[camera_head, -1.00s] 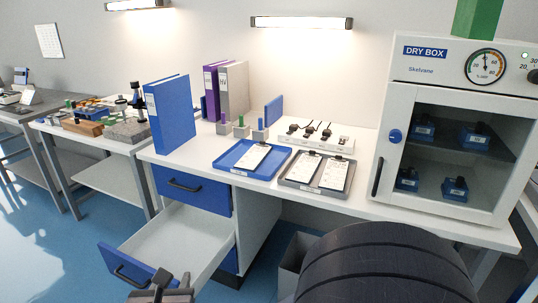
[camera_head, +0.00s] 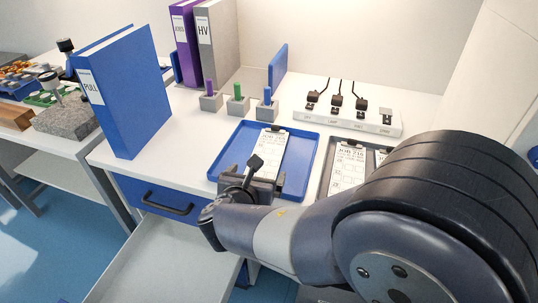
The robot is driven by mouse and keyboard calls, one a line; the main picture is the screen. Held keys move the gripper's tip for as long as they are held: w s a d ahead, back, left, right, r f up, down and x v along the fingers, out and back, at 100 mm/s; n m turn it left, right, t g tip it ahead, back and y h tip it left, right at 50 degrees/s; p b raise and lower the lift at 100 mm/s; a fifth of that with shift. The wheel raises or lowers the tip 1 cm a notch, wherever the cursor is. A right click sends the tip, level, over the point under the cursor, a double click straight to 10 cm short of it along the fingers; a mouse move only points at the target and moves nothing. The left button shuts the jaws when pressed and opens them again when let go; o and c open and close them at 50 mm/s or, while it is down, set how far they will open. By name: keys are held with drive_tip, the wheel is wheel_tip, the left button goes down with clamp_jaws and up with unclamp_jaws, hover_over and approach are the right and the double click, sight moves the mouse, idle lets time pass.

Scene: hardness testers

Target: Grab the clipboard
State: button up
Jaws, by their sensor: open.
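A clipboard (camera_head: 269,153) with a white printed sheet and a dark clip at its far end lies in the blue tray (camera_head: 231,142). Two more clipboards lie in the grey tray to the right; the left one (camera_head: 349,165) shows its sheet, and the other (camera_head: 382,155) is mostly hidden by my arm. My gripper (camera_head: 252,180) is open over the front edge of the blue tray, at the near end of its clipboard. It hides part of that end, and I cannot tell whether it touches the clipboard.
A blue binder (camera_head: 125,90) stands at the left of the white bench, with purple (camera_head: 184,40) and grey (camera_head: 217,45) binders behind. Small holders with coloured pegs (camera_head: 238,102) and a power strip (camera_head: 345,118) lie beyond the trays. An open drawer (camera_head: 165,255) juts out below.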

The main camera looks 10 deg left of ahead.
sight(262, 169)
drive_tip(key=x, duration=0.4)
drive_tip(key=shift+w+d+f+b, duration=0.1)
drive_tip(key=shift+w+f+b, duration=0.05)
drive_tip(key=shift+w+b, duration=0.2)
drive_tip(key=shift+c, duration=0.5)
drive_tip(key=c, duration=1)
